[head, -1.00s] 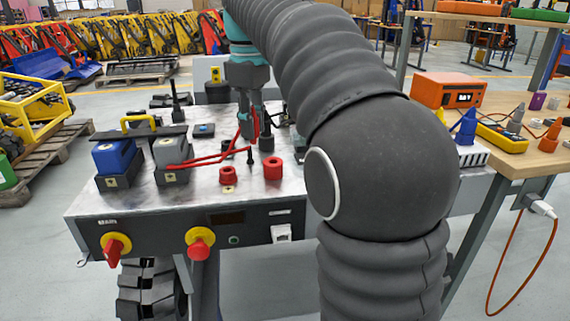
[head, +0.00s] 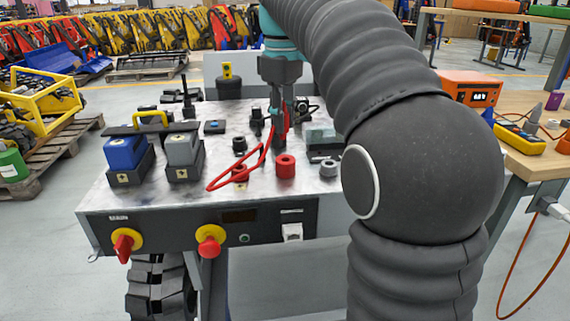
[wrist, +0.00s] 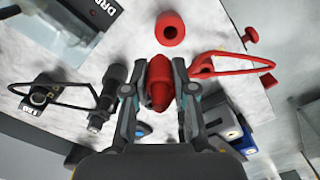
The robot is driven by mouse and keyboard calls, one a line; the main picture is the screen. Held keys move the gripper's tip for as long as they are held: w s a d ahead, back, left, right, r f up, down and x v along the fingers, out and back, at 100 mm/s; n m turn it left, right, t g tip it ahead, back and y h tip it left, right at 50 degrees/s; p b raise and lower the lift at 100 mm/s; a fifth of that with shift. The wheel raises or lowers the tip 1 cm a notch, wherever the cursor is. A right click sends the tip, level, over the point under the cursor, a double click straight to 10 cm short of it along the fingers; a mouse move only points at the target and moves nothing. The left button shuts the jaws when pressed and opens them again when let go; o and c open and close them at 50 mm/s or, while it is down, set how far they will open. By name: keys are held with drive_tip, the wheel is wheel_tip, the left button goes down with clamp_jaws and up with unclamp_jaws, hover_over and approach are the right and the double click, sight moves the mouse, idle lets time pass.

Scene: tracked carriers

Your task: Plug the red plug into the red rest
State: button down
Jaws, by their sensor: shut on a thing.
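My gripper (wrist: 160,95) is shut on the red plug (wrist: 160,82), which lies between its two fingers in the wrist view. In the head view my gripper (head: 279,130) is above the bench top, behind the red holders. A red cable (wrist: 230,66) loops to the side of the plug; in the head view it hangs to the left. A red cylindrical holder with a round hole (wrist: 170,29) is ahead of the plug, apart from it. In the head view this taller red holder (head: 286,168) stands beside a lower red one (head: 239,177), partly behind the cable. I cannot tell which is the red rest.
A blue block (head: 125,153) and a grey block (head: 182,149) stand in black holders at the left of the bench top (head: 210,205). Black holders (head: 240,144) and a grey ring (head: 328,168) are near the plug. Red knobs (head: 209,245) are on the front panel.

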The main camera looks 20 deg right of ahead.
sight(285, 109)
drive_tip(key=shift+s, duration=0.1)
drive_tip(key=shift+s+f+n+b, duration=0.25)
drive_tip(key=shift+s+n+b, duration=0.05)
drive_tip(key=shift+s+n, duration=0.75)
drive_tip(key=shift+w, duration=0.1)
drive_tip(key=shift+f+b, duration=1.1)
drive_tip(key=shift+f, duration=1.2)
idle(1.1)
drive_tip(key=c, duration=0.9)
unclamp_jaws()
drive_tip(key=shift+o, duration=0.2)
drive_tip(key=shift+r, duration=3.75)
